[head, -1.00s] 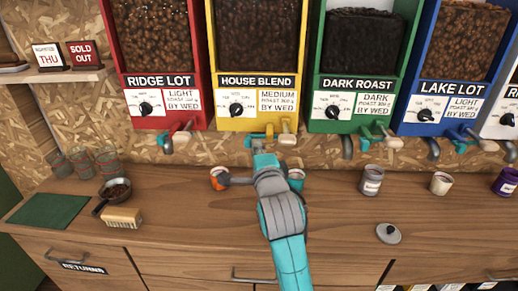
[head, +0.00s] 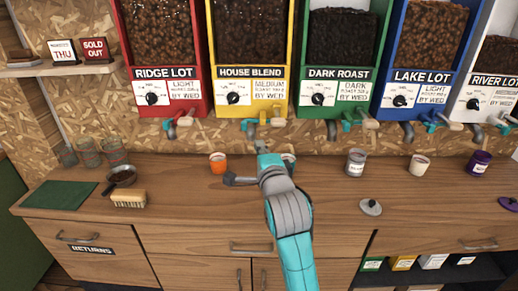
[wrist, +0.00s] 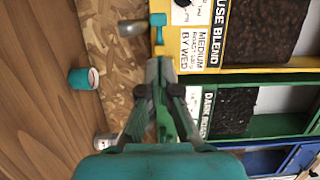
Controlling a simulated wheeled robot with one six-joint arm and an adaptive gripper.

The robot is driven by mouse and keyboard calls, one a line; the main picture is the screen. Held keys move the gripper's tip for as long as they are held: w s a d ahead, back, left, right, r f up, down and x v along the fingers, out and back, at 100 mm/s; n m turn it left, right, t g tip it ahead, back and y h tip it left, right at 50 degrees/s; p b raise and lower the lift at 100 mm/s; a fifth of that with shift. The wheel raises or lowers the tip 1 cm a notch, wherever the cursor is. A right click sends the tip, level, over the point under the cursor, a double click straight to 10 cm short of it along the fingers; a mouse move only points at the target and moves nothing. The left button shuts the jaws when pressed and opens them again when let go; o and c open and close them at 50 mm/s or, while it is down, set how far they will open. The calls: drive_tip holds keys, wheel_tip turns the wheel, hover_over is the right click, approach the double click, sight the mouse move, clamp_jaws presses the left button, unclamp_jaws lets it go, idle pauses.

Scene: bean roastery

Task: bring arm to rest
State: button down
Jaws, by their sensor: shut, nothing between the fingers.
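My arm reaches up over the middle of the wooden counter (head: 190,230), toward the yellow House Blend dispenser (head: 249,75). My gripper (head: 262,148) is just below that dispenser's spout. In the wrist view my gripper (wrist: 158,75) points at the dispenser fronts, its fingers shut with nothing between them. A teal cup (wrist: 83,78) stands on the counter to the left in the wrist view; in the head view it is mostly hidden behind my arm.
An orange cup (head: 218,163) stands close left of my arm. A grey tin (head: 355,162), pale cup (head: 419,165), purple tin (head: 480,162) and loose lid (head: 371,207) are to the right. A brush (head: 129,199), scoop (head: 120,176) and green mat (head: 60,195) lie left. The front middle counter is clear.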

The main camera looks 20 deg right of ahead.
drive_tip(key=s+f+n+g+y, duration=0.15)
drive_tip(key=s+f+n, duration=0.85)
drive_tip(key=s+f, duration=1.45)
drive_tip(key=s+d+f+n+g, duration=0.1)
drive_tip(key=s+n, duration=0.7)
drive_tip(key=s, duration=2.1)
drive_tip(key=shift+s+f+n+g, duration=0.2)
drive_tip(key=shift+f+n+g, duration=0.2)
drive_tip(key=shift+f, duration=0.25)
